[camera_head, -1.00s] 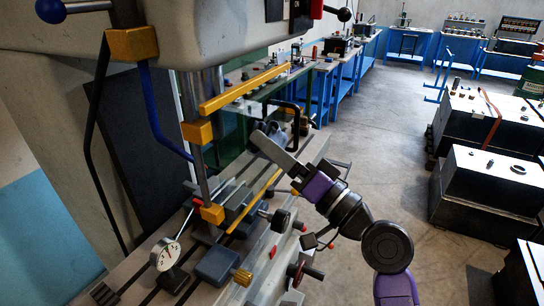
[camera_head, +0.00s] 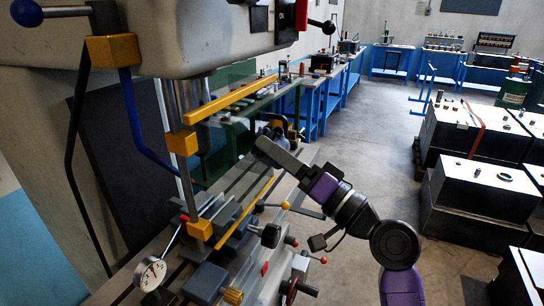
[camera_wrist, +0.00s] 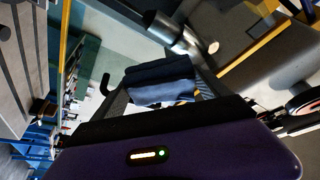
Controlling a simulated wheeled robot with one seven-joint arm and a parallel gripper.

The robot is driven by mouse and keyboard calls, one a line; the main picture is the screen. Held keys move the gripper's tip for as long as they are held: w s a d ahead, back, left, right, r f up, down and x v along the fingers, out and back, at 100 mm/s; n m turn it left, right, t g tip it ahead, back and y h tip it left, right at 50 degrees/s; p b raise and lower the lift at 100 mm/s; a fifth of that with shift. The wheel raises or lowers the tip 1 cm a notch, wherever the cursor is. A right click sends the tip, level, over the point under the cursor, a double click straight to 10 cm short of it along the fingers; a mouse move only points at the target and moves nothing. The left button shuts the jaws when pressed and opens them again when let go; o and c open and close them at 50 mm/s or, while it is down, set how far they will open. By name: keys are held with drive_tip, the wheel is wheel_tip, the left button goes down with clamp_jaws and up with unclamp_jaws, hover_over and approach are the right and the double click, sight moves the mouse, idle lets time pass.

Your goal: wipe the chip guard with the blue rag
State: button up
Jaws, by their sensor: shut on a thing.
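The chip guard is a clear greenish panel with a yellow top bar (camera_head: 230,98), mounted on the post of the drilling machine. My gripper (camera_head: 266,141) is to the right of the guard in the head view, above the machine table. In the wrist view my gripper (camera_wrist: 160,90) is shut on the folded blue rag (camera_wrist: 160,82), which sits between its dark fingers. In the head view the rag is hard to make out beside the gripper. I cannot tell whether the rag touches the guard.
A dial gauge (camera_head: 150,272) and a grey vise-like block (camera_head: 209,282) stand on the near part of the machine. The machine head (camera_head: 200,35) hangs over the left side. Blue benches (camera_head: 330,95) line the back. Black-sided machine blocks (camera_head: 480,185) stand at the right, past open floor.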

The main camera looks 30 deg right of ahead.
drive_tip(key=shift+s+d+b, duration=0.2)
drive_tip(key=shift+s+d, duration=0.45)
drive_tip(key=shift+s, duration=0.25)
drive_tip(key=shift+s+d+b, duration=0.2)
drive_tip(key=shift+s+d, duration=0.4)
drive_tip(key=shift+s, duration=0.3)
drive_tip(key=shift+s+d+b, duration=0.4)
drive_tip(key=shift+s+d, duration=0.5)
drive_tip(key=shift+s, duration=0.3)
